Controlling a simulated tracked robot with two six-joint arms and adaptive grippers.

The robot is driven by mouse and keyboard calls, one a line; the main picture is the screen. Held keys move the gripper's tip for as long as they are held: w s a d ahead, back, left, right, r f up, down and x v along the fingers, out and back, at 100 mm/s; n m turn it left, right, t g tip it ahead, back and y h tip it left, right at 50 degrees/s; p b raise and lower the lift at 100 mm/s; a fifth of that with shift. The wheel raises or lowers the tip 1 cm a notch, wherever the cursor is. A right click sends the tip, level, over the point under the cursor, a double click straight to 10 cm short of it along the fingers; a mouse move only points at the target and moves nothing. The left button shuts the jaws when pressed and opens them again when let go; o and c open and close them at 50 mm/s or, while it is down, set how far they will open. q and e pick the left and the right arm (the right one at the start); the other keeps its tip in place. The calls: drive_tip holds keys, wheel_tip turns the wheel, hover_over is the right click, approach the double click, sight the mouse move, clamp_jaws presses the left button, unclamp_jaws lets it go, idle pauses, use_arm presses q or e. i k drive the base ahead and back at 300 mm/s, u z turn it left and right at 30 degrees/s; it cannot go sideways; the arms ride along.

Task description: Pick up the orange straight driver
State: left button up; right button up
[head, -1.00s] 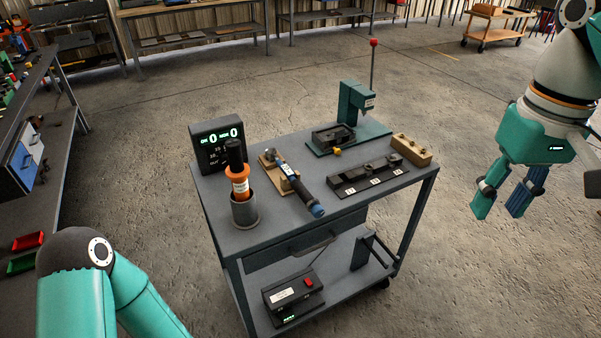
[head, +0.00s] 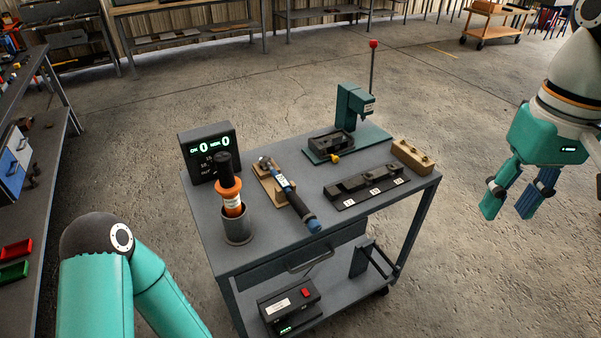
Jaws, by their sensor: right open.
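The orange straight driver (head: 229,188) stands nearly upright in a grey cup holder (head: 237,225) at the left front of the cart top (head: 275,240). Its upper end is black, with a white label on the orange body; its lower end is hidden in the cup. My right gripper (head: 508,211) hangs open and empty over the floor, to the right of the cart and well apart from the driver. My left arm shows at the lower left, but its gripper is out of the picture.
A display box (head: 209,151) stands just behind the driver. A blue and black angled tool (head: 291,200) lies on a wooden rest to its right. A black socket rail (head: 366,187), a wooden block (head: 412,156) and a green press (head: 349,130) with a tall red-tipped rod stand farther right.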

sight(228, 185)
drive_tip(key=z, duration=0.5)
drive_tip(key=i, duration=0.35)
drive_tip(key=u, duration=2.2)
drive_tip(key=i, duration=0.5)
drive_tip(key=z, duration=0.15)
